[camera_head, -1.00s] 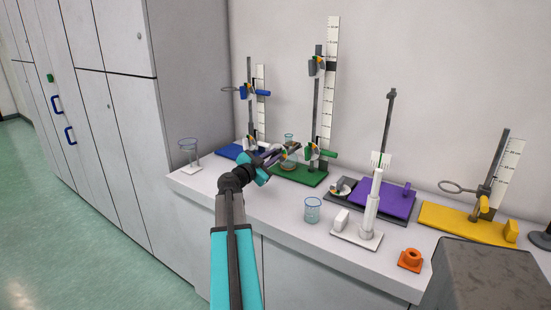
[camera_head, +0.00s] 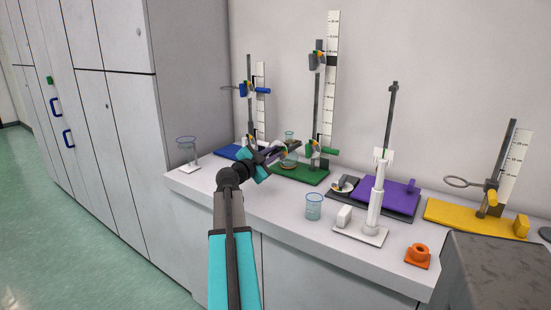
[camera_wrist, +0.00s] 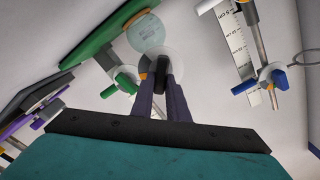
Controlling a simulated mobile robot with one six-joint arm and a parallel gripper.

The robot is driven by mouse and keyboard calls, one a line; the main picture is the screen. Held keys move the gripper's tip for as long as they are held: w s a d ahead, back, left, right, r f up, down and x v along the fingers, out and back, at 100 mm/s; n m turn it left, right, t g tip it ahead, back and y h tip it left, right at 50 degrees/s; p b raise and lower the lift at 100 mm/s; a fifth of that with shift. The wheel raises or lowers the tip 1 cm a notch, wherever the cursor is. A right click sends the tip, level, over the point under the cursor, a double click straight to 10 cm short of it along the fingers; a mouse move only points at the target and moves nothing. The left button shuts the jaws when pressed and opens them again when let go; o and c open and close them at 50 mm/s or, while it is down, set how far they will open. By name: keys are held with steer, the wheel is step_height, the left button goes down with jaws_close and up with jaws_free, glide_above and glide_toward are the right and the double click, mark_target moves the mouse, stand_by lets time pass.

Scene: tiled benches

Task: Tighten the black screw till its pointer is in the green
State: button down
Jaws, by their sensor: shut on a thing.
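My gripper (camera_wrist: 160,100) is shut on the black screw (camera_wrist: 161,72) in the wrist view. Its two dark fingers lie on either side of the screw. A pale round dial (camera_wrist: 174,62) shows behind the screw, with an orange patch at its left. The pointer is hidden or too small to read, so I cannot tell whether it is in the green. In the head view my gripper (camera_head: 276,153) is between the blue and green stands, and hides most of the screw.
The green stand's base (camera_head: 312,175) and green screw (camera_head: 330,151) are close at the right. The blue stand's screw (camera_head: 263,90) is behind. A glass beaker (camera_head: 314,206) stands in front. The purple plate (camera_head: 388,199) and yellow base (camera_head: 470,217) lie farther right.

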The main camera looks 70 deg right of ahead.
steer(key=shift+s, duration=0.1)
steer(key=shift+f+b, duration=0.2)
steer(key=shift+b, duration=0.5)
steer(key=m+b, duration=0.1)
steer(key=b, duration=0.2)
steer(key=c, duration=1.6)
jaws_free()
steer(key=shift+r, duration=0.2)
steer(key=shift+c, duration=0.2)
steer(key=shift+a, duration=0.15)
steer(key=b+v, duration=0.1)
steer(key=v, duration=1.2)
steer(key=shift+a, duration=0.25)
